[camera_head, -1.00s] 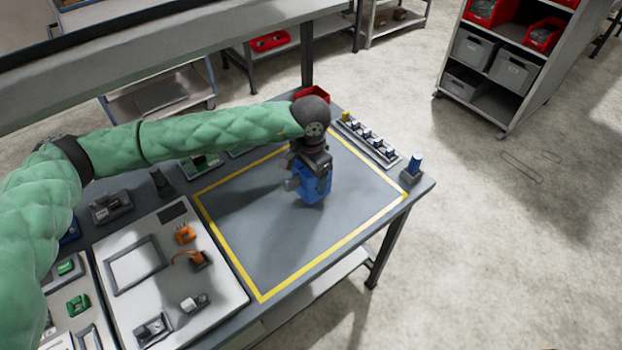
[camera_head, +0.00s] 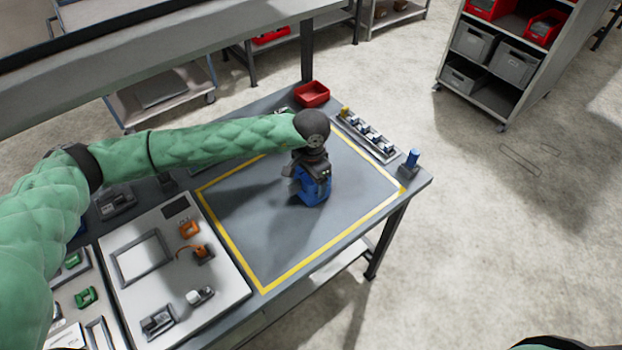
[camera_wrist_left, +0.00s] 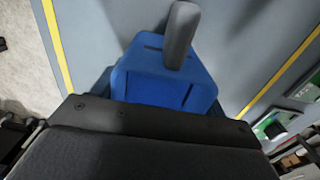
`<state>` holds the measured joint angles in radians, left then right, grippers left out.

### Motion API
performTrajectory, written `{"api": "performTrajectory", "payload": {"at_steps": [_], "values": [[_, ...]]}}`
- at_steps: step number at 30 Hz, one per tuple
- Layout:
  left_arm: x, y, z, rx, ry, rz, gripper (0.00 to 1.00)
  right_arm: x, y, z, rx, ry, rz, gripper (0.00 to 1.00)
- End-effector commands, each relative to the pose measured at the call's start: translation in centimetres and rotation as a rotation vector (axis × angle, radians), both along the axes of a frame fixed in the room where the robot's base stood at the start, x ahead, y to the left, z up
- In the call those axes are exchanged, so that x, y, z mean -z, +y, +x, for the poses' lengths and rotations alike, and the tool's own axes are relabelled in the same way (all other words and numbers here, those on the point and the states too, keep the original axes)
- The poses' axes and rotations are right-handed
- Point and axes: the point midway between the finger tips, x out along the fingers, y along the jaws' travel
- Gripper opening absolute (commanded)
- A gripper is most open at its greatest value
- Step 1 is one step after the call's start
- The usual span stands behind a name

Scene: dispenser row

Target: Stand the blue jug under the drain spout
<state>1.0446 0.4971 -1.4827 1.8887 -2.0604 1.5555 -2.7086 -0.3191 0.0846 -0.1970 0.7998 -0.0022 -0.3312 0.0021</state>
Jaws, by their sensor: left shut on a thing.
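The blue jug (camera_head: 316,189) is at the yellow-outlined area of the table, upright or nearly so. My left gripper (camera_head: 312,168) is shut on the jug from above. The jug's blue body (camera_wrist_left: 160,82) fills the middle of the left wrist view, with a grey bar-like part across its top. I cannot tell whether the jug's base touches the table. A curved orange part (camera_head: 190,251) on the white panel may be a spout, but I cannot identify the drain spout surely. My right gripper is out of view.
A white panel (camera_head: 228,292) with small fixtures lies left of the yellow outline (camera_head: 330,257). A rack of small blue-and-white pieces (camera_head: 365,137), a red tray (camera_head: 312,93) and a blue-topped item (camera_head: 413,158) stand along the far and right edges. The outlined area around the jug is clear.

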Motion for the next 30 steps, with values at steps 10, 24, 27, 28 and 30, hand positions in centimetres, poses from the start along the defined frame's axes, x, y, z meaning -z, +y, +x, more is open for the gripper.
{"api": "performTrajectory", "payload": {"at_steps": [10,24,27,28,30], "values": [[0.1,0.0,0.0,0.0,0.0,0.0,0.76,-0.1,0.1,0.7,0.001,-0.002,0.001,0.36],[0.0,0.0,0.0,0.0,0.0,0.0,0.94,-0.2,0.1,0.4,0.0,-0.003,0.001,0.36],[-0.2,0.0,0.0,0.0,0.0,0.0,0.94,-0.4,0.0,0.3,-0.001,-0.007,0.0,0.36],[-0.3,0.0,0.0,0.0,0.0,0.0,0.94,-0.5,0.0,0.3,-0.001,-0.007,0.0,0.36],[-0.3,0.0,0.1,0.0,-0.001,0.0,0.94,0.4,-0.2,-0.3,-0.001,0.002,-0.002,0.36]]}}
